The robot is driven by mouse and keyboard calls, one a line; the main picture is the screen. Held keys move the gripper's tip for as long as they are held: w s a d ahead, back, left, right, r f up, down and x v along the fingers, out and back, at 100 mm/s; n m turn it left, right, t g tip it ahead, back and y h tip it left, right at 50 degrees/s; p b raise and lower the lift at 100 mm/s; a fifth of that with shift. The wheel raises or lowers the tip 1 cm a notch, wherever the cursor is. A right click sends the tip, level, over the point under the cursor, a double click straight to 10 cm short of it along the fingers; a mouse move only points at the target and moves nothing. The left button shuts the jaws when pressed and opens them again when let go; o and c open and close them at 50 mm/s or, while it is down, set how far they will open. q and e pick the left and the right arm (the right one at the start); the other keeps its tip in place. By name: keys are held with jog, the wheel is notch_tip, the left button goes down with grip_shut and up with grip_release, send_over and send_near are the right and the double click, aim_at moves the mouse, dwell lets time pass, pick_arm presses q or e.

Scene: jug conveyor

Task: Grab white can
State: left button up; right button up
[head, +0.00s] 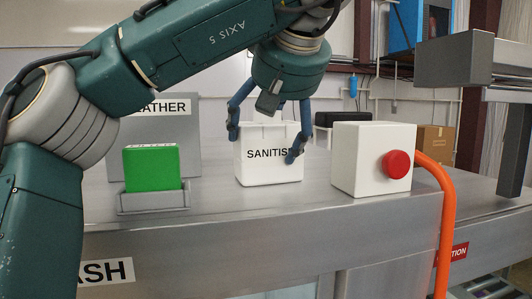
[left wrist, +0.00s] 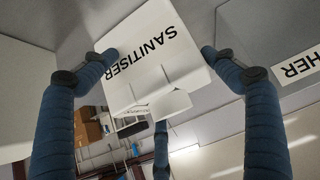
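The white can (head: 262,172), marked SANITISER, stands upright on the grey metal counter. My left gripper (head: 264,142) reaches down over it from above, with one blue finger by its left side and one in front of its right part. In the left wrist view the white can (left wrist: 150,50) lies between two spread fingers of the left gripper (left wrist: 160,55); their tips are at its edges. A third finger stands by its lid. The fingers look open around the can; firm contact cannot be made out. My right gripper is not in view.
A white box with a red button (head: 371,160) stands close on the can's right. A green block (head: 152,169) sits in a grey holder to the left, before a grey box (head: 185,133) marked with partly hidden letters. An orange tube (head: 443,220) bends down at the right.

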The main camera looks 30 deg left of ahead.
pick_arm(q)
jog(key=shift+f, duration=0.1)
jog(key=c, duration=0.8)
jog(key=shift+c, duration=0.3)
jog(key=shift+r, duration=0.25)
